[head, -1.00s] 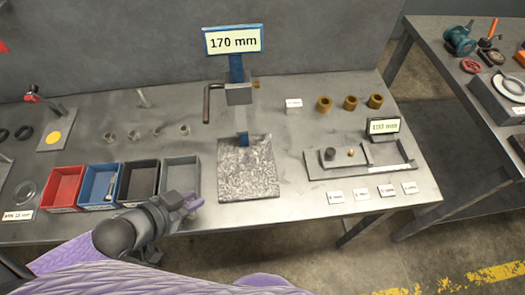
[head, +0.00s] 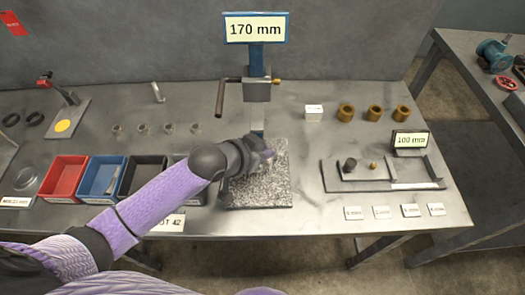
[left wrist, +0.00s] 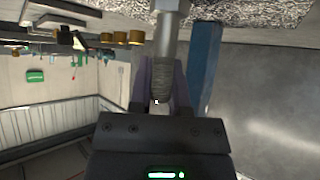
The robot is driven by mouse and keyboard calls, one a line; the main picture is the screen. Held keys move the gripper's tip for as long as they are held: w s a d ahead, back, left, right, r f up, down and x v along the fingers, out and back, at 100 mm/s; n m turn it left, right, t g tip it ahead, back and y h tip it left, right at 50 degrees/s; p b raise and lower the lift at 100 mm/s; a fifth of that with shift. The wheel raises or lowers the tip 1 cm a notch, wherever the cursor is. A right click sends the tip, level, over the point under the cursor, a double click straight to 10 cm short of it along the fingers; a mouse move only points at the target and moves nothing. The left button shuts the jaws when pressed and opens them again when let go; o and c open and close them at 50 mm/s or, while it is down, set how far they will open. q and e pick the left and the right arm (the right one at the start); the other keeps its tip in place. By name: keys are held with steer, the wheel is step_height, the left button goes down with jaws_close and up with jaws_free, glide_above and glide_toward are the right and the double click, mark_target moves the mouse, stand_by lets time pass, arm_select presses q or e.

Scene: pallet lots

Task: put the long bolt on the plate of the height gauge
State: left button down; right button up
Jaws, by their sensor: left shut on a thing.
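The height gauge stands at mid-bench, with a blue column (head: 257,57), a 170 mm sign (head: 256,29) and a speckled granite plate (head: 280,187). My left gripper (head: 266,156) is over this plate, its arm crossing in front of the bins. In the left wrist view the gripper (left wrist: 158,98) is shut on the threaded end of the long bolt (left wrist: 166,42). That view is upside down; the smooth shank points toward the granite plate (left wrist: 265,10). My right gripper is not in view.
Red (head: 63,177), blue (head: 101,178) and black (head: 142,177) bins stand left of the plate; my arm partly hides a grey one. A 100 mm fixture (head: 333,178) is at right. Several brass bushings (head: 374,113) stand behind it.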

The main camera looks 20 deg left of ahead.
arm_select(q)
steer(key=c, duration=0.6)
jaws_free()
steer(key=p+v, duration=0.5)
steer(key=v, duration=0.7)
steer(key=shift+r, duration=0.1)
